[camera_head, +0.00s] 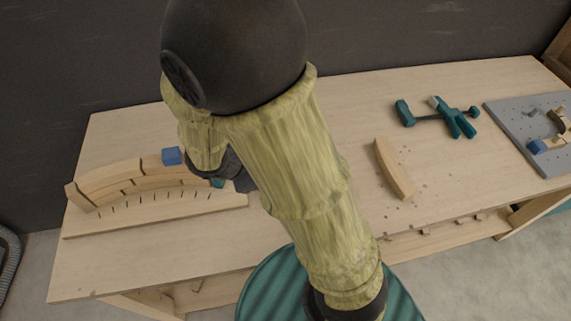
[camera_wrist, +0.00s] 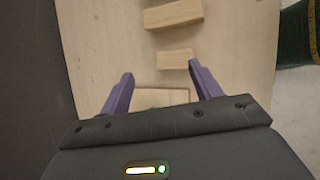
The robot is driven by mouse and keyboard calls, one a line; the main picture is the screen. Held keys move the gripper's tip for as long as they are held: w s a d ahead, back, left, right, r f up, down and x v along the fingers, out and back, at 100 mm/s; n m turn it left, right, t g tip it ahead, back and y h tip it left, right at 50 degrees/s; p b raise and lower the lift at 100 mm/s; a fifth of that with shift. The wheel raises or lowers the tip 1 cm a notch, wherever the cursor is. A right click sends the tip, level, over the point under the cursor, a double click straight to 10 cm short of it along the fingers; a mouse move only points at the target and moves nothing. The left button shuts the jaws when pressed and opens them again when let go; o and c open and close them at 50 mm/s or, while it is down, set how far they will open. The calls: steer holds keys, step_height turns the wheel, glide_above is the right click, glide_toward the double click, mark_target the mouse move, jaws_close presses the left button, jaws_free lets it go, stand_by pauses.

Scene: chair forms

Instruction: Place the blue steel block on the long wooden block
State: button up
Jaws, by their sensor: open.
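A small blue block (camera_head: 172,156) stands at the far edge of the curved wooden strips on the left; I cannot tell whether it rests on them. Another blue block (camera_head: 536,146) sits on the grey plate at the right. I cannot tell which wooden piece is the long block; a curved wooden piece (camera_head: 394,168) lies alone right of my arm. In the wrist view, my gripper (camera_wrist: 160,84) is open. A wooden piece (camera_wrist: 160,98) lies between and below its fingers, with two wooden blocks (camera_wrist: 174,59) (camera_wrist: 173,14) beyond. No blue block shows there. My arm hides most of the gripper in the head view.
A slotted wooden form (camera_head: 150,215) runs along the bench's left front. A teal clamp (camera_head: 440,116) lies at the back right, beside the grey pegged plate (camera_head: 510,118). The bench (camera_head: 345,105) is clear between my arm and the clamp. A dark wall stands behind.

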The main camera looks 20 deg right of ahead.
steer(key=s+d+r+m+y, duration=0.3)
steer(key=d+m+y, duration=0.2)
steer(key=m, duration=1.2)
steer(key=shift+s+d+r+g+y, duration=0.15)
steer(key=shift+s+r+g+y, duration=0.25)
